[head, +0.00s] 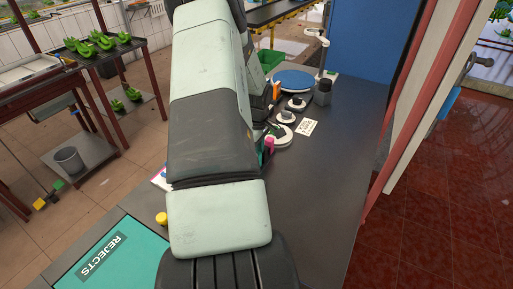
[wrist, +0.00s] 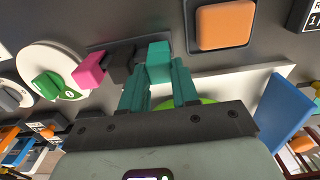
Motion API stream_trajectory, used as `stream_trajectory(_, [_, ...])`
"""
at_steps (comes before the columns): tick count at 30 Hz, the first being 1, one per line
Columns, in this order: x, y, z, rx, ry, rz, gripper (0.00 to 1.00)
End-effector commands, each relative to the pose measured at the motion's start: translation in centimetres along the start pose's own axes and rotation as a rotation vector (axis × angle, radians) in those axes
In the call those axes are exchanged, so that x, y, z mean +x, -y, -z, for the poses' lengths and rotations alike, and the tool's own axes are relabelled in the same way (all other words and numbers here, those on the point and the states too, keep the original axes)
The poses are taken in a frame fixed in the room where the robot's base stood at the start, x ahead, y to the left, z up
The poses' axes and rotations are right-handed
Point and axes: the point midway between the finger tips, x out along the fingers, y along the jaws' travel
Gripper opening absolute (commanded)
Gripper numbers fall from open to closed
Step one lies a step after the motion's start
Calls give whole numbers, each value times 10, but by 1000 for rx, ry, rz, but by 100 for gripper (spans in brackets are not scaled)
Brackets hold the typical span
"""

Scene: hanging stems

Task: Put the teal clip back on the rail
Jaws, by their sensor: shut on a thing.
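In the wrist view the teal clip (wrist: 158,61) is a small block at the tips of my gripper (wrist: 160,82). The gripper's teal fingers are shut on it. A black clip (wrist: 121,66) and a pink clip (wrist: 90,70) sit in a row just left of the teal clip. A dark strip (wrist: 110,46), which looks like the rail, runs behind them; I cannot tell whether the teal clip touches it. In the head view my arm hides the gripper, and the pink clip (head: 269,141) shows at the arm's right edge.
A round white dial with a green knob (wrist: 47,86) lies left of the clips. An orange block (wrist: 225,25) is close at upper right, and a blue panel (wrist: 284,112) at right. In the head view, the grey bench (head: 325,195) is clear at front right; the teal REJECTS mat (head: 75,278) is front left.

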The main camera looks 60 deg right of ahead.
Motion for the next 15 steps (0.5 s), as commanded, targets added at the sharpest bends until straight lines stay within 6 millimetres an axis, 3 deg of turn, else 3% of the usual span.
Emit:
stream_trajectory(11, [12,0,0,0,1,1,3])
stream_trajectory(12, [11,0,0,0,0,0,36])
stream_trajectory(15, [11,0,0,0,0,0,51])
